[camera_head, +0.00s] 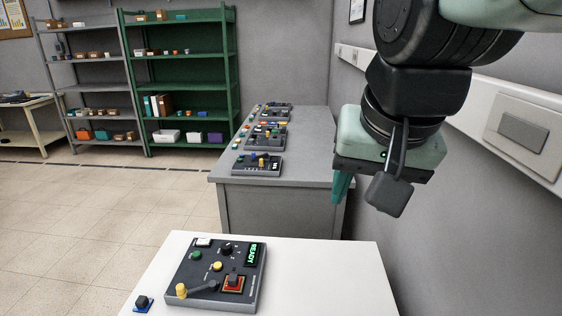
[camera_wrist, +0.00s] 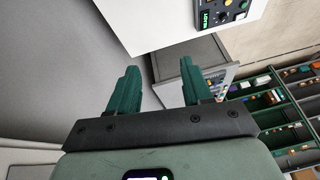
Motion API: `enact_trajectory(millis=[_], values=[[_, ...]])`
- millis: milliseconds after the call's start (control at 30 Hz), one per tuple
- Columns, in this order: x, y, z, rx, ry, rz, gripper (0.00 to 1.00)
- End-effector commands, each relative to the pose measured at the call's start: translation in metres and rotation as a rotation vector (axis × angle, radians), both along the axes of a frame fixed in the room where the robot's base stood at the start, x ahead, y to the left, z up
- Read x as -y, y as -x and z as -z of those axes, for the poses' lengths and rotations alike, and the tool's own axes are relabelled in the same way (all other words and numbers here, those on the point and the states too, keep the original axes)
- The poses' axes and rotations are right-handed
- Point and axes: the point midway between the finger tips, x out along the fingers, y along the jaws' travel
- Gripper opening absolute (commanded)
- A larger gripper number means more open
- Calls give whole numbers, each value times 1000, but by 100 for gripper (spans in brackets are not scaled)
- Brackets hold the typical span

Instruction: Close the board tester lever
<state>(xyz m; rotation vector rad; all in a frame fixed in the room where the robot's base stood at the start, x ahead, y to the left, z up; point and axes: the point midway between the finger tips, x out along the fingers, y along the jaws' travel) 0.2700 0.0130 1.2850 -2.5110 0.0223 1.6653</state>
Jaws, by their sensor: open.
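The board tester (camera_head: 212,258) is a dark panel on the white table, with a green READY display, buttons and a knob. Its lever (camera_head: 203,287) lies low along the front edge. The yellow lever knob (camera_head: 182,290) is at the left end, and a red-framed square socket (camera_head: 233,285) is to its right. My gripper (camera_head: 341,188) is high above and right of the tester, apart from it. In the wrist view its two green fingers (camera_wrist: 160,66) are spread and empty. The tester (camera_wrist: 222,9) is cut off at that view's top right; its lever is out of frame.
A small black block on a blue base (camera_head: 142,303) sits on the white table (camera_head: 330,275), left of the tester. A grey bench (camera_head: 280,205) with several similar devices stands behind. The wall with a white rail (camera_head: 465,105) is close on the right. Shelves stand far back.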

Motion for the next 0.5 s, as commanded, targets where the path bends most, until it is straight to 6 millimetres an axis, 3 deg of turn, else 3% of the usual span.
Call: enact_trajectory(millis=[100, 267, 367, 500], values=[[-38, -46, 8, -73, -49, 66, 49], [-98, -97, 33, -161, -97, 175, 49], [-142, -123, 58, -214, -114, 248, 49], [-206, -147, 107, -283, -123, 354, 49]])
